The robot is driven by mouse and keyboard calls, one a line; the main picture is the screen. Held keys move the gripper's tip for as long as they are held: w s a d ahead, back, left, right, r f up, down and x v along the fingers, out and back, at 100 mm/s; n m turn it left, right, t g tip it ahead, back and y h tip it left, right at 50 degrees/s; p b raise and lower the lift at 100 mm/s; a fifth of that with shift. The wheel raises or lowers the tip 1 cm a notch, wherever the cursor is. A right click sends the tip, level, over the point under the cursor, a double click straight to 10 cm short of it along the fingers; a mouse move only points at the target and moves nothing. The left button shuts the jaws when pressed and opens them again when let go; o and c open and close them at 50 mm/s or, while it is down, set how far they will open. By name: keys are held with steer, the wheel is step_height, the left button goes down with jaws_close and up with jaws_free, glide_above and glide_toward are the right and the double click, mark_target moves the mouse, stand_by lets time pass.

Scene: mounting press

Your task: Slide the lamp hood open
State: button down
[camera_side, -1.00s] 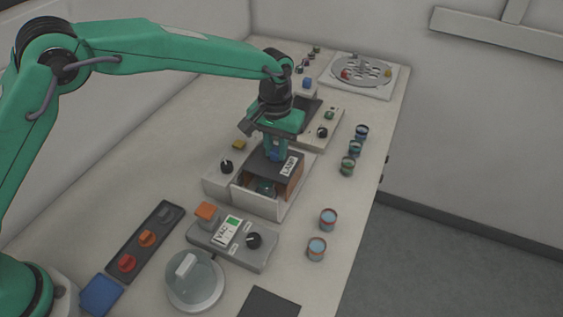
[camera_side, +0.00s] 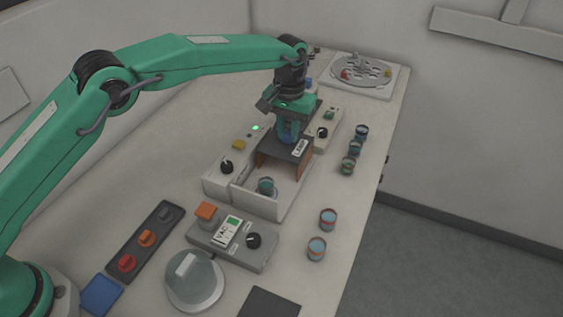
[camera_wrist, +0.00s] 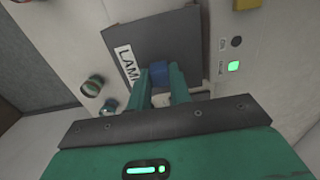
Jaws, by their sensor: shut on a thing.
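The lamp hood (camera_side: 275,149) is a dark grey cover with a white "LAMP" label and brown sides, over the back part of a white open-topped box (camera_side: 262,208). A small cup (camera_side: 266,187) stands uncovered in the front of the box. My gripper (camera_side: 288,138) is above the hood, shut on its blue handle. In the wrist view the fingers (camera_wrist: 160,88) close around the blue handle (camera_wrist: 158,70) on the hood (camera_wrist: 155,38); the fingers hide part of the handle.
A grey VAC unit (camera_side: 232,244) and a glass-lidded round vessel (camera_side: 194,281) stand in front. Several small cups (camera_side: 328,219) line the right side of the table. A green light (camera_side: 255,128) is lit beside the lamp box.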

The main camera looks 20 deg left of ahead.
steer(key=shift+w+r, duration=0.15)
steer(key=shift+w, duration=0.2)
steer(key=c, duration=1.5)
jaws_free()
steer(key=shift+o, duration=1.1)
steer(key=shift+s, duration=0.1)
step_height(320, 180, up, 7)
steer(key=shift+r, duration=0.35)
steer(key=shift+a+r, duration=0.1)
